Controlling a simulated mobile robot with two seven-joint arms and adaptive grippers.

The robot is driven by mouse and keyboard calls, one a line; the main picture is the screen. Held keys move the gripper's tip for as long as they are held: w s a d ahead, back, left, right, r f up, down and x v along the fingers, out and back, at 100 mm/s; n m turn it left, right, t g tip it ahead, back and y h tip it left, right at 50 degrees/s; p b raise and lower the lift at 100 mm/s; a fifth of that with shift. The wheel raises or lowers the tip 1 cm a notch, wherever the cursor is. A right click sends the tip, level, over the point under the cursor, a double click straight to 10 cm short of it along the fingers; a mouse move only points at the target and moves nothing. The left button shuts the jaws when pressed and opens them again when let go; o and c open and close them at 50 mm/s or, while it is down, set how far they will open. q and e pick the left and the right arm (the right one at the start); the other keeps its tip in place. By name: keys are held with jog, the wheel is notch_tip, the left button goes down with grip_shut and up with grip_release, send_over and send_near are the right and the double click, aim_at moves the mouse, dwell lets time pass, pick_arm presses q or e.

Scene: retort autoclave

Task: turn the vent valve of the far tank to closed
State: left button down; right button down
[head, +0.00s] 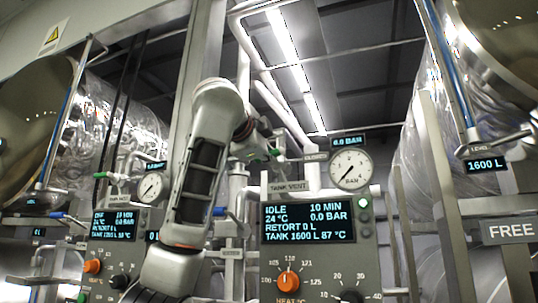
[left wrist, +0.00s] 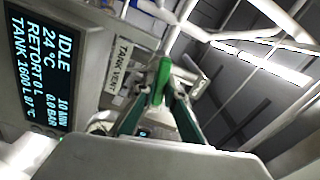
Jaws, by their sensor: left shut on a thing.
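My left gripper (head: 265,150) is raised at the pipework above the right-hand control panel. In the left wrist view its two fingers (left wrist: 159,108) are shut on a green valve handle (left wrist: 161,80). A TANK VENT label (left wrist: 121,66) is right beside the handle; the label also shows in the head view (head: 289,187). In the head view the handle (head: 276,153) is small and partly hidden by the gripper. I cannot tell from these views whether the valve stands open or closed. My right gripper is not in view.
The right-hand panel display (head: 308,222) reads IDLE, 0.0 BAR, TANK 1600 L 87 °C. A round pressure gauge (head: 351,169) stands close right of the valve. A second panel (head: 113,225) with another gauge (head: 151,187) is at the left. Large wrapped tanks flank both sides.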

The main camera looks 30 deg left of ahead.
pick_arm(q)
jog(key=shift+m, duration=1.2)
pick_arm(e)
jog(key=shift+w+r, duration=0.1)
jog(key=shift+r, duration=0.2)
pick_arm(q)
jog(key=c, duration=2.1)
grip_release()
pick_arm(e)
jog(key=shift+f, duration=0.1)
pick_arm(q)
jog(key=shift+v, duration=6.05)
